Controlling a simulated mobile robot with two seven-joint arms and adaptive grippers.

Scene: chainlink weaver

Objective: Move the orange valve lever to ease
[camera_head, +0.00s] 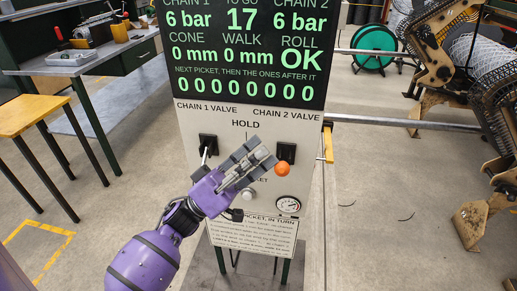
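The orange ball knob (282,169) of the chain 2 valve lever shows on the right side of the control panel, just below its black valve plate (286,152). The lever's shaft is mostly hidden. My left gripper (265,158) reaches in from the lower left across the panel. Its grey fingers end just left of the knob and the valve plate. I cannot tell whether they touch the lever, or whether they are open or shut. The knob is not between them. My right gripper is not in view.
The chain 1 valve (208,144) sits left of my gripper. A pressure gauge (287,204) and a printed notice (254,232) are below. The screen (245,60) above reads 6 bar for both chains. A yellow bracket (328,144) juts from the panel's right edge.

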